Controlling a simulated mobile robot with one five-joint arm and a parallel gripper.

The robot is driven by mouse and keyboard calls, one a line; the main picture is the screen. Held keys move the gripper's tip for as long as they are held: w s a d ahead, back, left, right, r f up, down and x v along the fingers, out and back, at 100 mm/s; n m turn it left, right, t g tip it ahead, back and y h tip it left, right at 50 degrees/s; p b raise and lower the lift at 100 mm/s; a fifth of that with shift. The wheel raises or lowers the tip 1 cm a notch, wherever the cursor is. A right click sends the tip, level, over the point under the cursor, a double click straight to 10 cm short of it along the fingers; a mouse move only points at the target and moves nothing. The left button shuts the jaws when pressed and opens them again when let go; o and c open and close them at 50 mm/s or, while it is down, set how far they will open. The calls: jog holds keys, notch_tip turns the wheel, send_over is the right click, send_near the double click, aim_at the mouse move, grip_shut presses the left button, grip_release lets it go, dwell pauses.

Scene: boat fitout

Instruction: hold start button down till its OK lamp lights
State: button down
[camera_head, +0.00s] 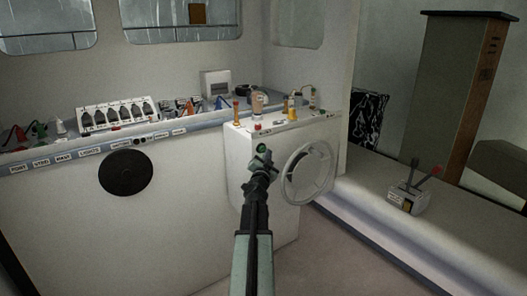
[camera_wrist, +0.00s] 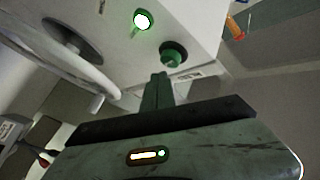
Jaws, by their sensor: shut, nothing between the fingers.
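The green start button (camera_wrist: 173,54) is a round knob on the pale console face in the wrist view. Beside it, a round lamp (camera_wrist: 142,20) with a green rim glows bright white-green. My gripper (camera_wrist: 160,78) is shut and empty, its tips just below the button in the picture. I cannot tell whether the tips touch the button or whether it is pressed in. In the head view my gripper (camera_head: 262,165) is in front of the white console box (camera_head: 236,150), and a small green part shows at its tip. The gripper hides the button's area there.
A steering wheel (camera_head: 309,174) is close on the right of my gripper. Several bottles and small items stand on the console top. A round black disc (camera_head: 125,174) is on the left panel. A lever box (camera_head: 408,198) sits on the right bench.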

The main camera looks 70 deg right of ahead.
jog(key=shift+w+d, duration=0.1)
dwell(0.3)
jog(key=shift+w+d, duration=0.15)
jog(key=shift+w, duration=0.15)
jog(key=shift+w+d, duration=0.25)
jog(key=shift+w, duration=0.15)
dwell(2.3)
jog(key=shift+s, duration=0.1)
dwell(1.2)
jog(key=shift+s+a, duration=0.5)
jog(key=shift+s, duration=0.2)
jog(key=s+a, duration=0.1)
jog(key=s, duration=0.1)
jog(key=s+a, duration=0.1)
jog(key=s, duration=0.1)
jog(key=shift+s+a, duration=0.1)
jog(key=shift+a, duration=0.25)
